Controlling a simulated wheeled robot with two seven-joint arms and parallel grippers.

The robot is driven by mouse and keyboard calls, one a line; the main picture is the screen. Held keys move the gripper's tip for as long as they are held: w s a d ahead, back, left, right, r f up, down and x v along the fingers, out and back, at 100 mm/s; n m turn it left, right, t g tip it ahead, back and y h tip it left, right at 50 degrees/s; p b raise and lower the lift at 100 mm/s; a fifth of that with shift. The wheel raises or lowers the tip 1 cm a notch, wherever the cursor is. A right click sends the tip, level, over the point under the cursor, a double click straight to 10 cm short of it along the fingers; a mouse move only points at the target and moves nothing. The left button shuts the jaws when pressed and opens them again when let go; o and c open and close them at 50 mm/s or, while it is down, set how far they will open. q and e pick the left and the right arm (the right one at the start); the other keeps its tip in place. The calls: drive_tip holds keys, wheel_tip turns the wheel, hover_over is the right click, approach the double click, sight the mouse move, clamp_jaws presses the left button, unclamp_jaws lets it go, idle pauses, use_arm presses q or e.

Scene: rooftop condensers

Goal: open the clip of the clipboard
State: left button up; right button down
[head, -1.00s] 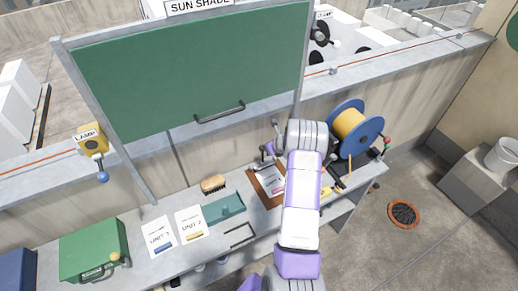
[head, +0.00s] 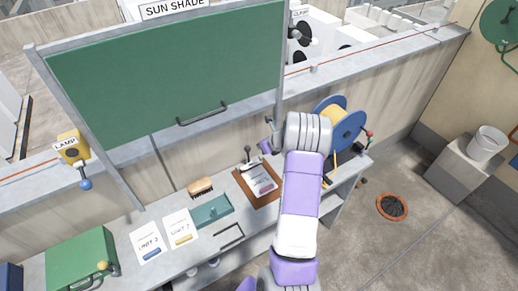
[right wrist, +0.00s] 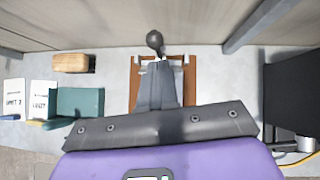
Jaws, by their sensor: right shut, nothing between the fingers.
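The brown clipboard (head: 242,181) lies on the grey bench and holds a white sheet with a pink label. Its clip (head: 247,161) is at the far edge, with a lever ending in a dark ball knob (head: 247,149) that stands up. In the right wrist view the knob (right wrist: 155,40) shows just beyond my right gripper (right wrist: 160,66), whose fingers are together and empty above the clipboard (right wrist: 190,85). The fingers hide the middle of the board and much of the clip. I cannot tell whether they touch the lever. My left gripper is not in view.
A green box (head: 80,262) stands further left. A cable reel (head: 345,130) is at the right, and the sun shade (head: 165,75) rises behind.

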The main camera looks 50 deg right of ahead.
drive_tip(key=r, duration=0.1)
drive_tip(key=s+r, duration=0.1)
drive_tip(key=r, duration=0.1)
drive_tip(key=s+r, duration=0.1)
drive_tip(key=r, duration=0.1)
drive_tip(key=shift+a+r+p, duration=0.1)
drive_tip(key=shift+a+p, duration=0.1)
drive_tip(key=shift+p, duration=0.2)
drive_tip(key=shift+w, duration=0.1)
